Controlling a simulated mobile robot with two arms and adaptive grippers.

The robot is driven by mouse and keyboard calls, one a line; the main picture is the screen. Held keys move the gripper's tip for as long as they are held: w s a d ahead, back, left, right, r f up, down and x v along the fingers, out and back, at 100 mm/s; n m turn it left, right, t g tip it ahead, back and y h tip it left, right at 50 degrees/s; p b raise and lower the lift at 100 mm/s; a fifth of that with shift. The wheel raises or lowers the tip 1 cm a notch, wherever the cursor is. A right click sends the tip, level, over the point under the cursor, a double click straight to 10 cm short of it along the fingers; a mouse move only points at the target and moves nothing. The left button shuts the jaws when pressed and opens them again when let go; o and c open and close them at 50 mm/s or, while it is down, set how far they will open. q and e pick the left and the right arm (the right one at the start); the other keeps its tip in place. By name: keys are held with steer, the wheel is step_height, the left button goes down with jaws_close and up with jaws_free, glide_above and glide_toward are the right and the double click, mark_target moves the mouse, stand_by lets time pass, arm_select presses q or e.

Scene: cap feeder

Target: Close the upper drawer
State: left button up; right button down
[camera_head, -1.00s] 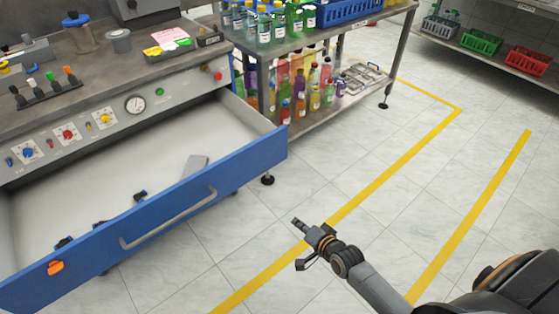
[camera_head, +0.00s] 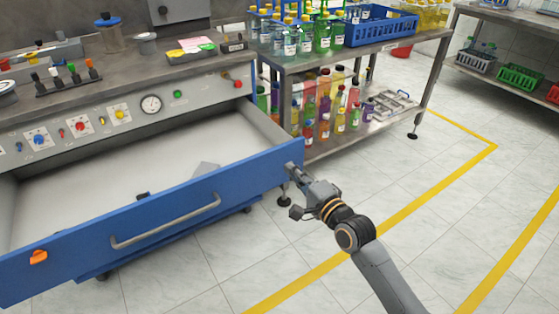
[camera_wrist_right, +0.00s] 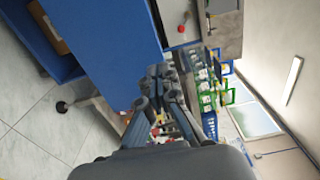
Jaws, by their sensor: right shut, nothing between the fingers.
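The upper drawer (camera_head: 160,224) has a blue front with a long grey bar handle (camera_head: 166,222). It is pulled well out of the workbench, and its pale inside (camera_head: 110,185) shows in the head view. My right gripper (camera_head: 293,172) is shut and empty at the right end of the drawer front, at or very near its outer face; contact is hard to tell. In the right wrist view the closed fingers (camera_wrist_right: 160,75) point at the edge of the blue front (camera_wrist_right: 110,45). My left gripper is not in view.
The workbench panel (camera_head: 125,115) with knobs and a gauge stands behind the drawer. A metal shelf table (camera_head: 345,52) with bottles and a blue crate (camera_head: 380,30) stands to the right. The tiled floor (camera_head: 400,200) in front is clear.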

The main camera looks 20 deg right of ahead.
mark_target(273, 152)
steer(key=b+x, duration=0.1)
steer(key=x, duration=0.4)
steer(key=shift+w+a, duration=0.15)
steer(key=shift+w, duration=0.2)
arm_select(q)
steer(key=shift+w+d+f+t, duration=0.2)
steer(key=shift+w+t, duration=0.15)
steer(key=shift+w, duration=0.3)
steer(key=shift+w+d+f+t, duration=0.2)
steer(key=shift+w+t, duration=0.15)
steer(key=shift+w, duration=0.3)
arm_select(e)
steer(key=shift+w+a, duration=0.1)
steer(key=shift+w, duration=0.3)
steer(key=shift+w, duration=0.1)
